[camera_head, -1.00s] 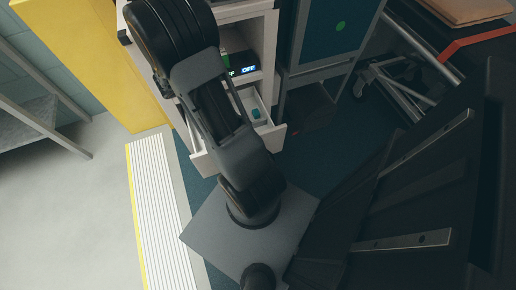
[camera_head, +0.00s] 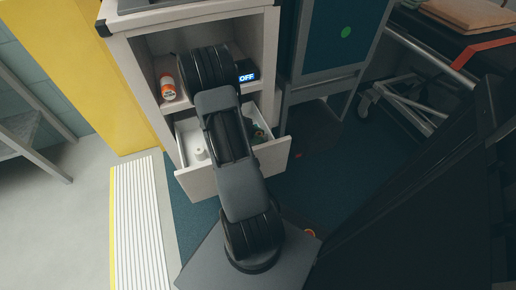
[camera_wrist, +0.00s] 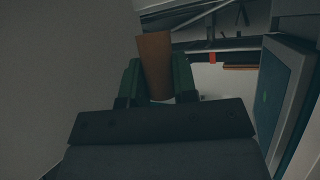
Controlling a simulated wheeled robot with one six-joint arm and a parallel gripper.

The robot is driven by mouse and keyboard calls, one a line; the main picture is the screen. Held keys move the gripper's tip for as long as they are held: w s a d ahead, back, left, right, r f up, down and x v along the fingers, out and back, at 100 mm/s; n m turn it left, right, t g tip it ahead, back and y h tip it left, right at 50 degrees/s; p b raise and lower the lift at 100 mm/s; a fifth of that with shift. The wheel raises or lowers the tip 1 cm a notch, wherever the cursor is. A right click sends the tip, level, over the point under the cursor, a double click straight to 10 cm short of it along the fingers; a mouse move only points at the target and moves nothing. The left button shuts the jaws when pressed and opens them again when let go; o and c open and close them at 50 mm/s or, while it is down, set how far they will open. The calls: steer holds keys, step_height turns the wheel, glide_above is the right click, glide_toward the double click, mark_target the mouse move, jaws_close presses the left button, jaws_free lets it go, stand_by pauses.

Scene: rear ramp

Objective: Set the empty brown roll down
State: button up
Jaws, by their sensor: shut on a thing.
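The brown roll (camera_wrist: 154,58) shows in the wrist view as a plain brown piece standing up between the two dark green fingers. My gripper (camera_wrist: 157,72) is shut on it. The roll's far end points away from the wrist, and its near end is partly hidden between the fingers. In the head view my arm reaches up to the white cabinet, and its own links hide the gripper and the roll. I cannot tell from the frames whether the roll touches any surface.
The white cabinet (camera_head: 268,50) has an open drawer (camera_head: 222,176) holding a white item (camera_head: 199,152). An orange bottle (camera_head: 168,87) and a box reading OFF (camera_head: 246,72) stand on its shelf. A blue cabinet (camera_head: 338,50) is to the right. A ridged strip (camera_head: 140,225) lies on the floor.

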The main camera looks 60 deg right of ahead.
step_height(320, 180, down, 4)
steer(key=shift+f+b, duration=0.2)
steer(key=shift+b, duration=0.55)
steer(key=shift+f+b, duration=0.65)
steer(key=shift+b, duration=0.35)
steer(key=o, duration=0.9)
steer(key=shift+a, duration=0.1)
steer(key=shift+s, duration=0.1)
